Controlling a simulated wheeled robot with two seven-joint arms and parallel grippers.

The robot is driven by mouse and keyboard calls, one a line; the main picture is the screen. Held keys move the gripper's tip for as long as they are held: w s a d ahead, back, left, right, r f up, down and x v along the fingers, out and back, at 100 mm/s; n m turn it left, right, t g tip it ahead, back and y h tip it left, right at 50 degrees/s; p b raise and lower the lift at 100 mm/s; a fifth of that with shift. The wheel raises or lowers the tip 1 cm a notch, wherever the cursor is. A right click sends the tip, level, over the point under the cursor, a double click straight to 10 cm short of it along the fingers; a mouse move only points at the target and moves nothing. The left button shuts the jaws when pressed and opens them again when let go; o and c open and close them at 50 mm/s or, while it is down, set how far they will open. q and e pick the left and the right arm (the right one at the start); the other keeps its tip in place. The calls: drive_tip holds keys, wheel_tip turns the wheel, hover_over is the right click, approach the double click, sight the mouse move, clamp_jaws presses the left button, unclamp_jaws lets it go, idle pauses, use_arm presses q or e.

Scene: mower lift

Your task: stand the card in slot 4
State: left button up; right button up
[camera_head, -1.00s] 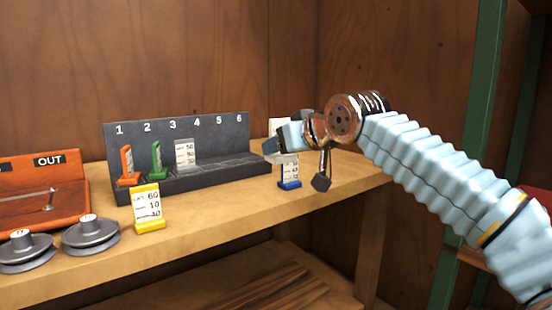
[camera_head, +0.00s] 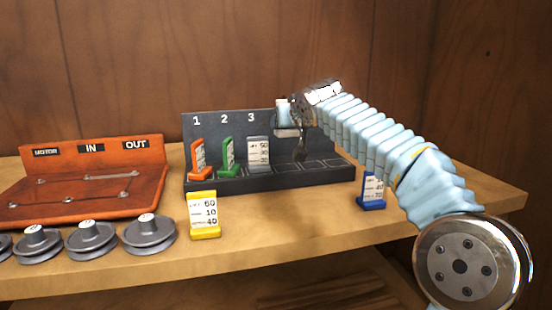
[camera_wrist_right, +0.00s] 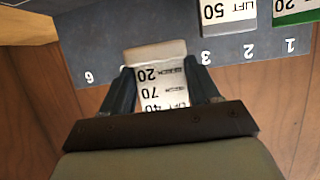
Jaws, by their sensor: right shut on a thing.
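My right gripper (camera_wrist_right: 158,78) is shut on a pale-based card (camera_wrist_right: 160,88) that reads LIFT 40, 70, 20, upside down in the wrist view. In the head view my right gripper (camera_head: 288,129) is in front of the back panel of the dark rack (camera_head: 265,183), right of the number 3, and raised above its floor. The gripper and card hide the 4 and the area near it. An orange card (camera_head: 199,160), a green card (camera_head: 228,158) and a grey card (camera_head: 258,153) stand in slots 1, 2 and 3. My left gripper is out of view.
A yellow card (camera_head: 204,214) stands on the bench (camera_head: 290,222) in front of the rack. A blue card (camera_head: 372,191) stands near the rack's right end. An orange board (camera_head: 90,185) and several grey pulleys (camera_head: 150,234) are at left. The right rack slots look empty.

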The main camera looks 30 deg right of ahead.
sight(288, 170)
wheel_tip(288, 170, down, 9)
drive_tip(key=shift+r+b, duration=0.2)
drive_tip(key=shift+b, duration=0.6)
drive_tip(key=shift+f, duration=0.2)
drive_tip(key=o, duration=0.8)
drive_tip(key=shift+r, duration=0.1)
drive_tip(key=shift+r, duration=0.2)
drive_tip(key=b+v, duration=0.1)
drive_tip(key=v, duration=1.1)
drive_tip(key=shift+b, duration=0.4)
drive_tip(key=shift+f, duration=0.1)
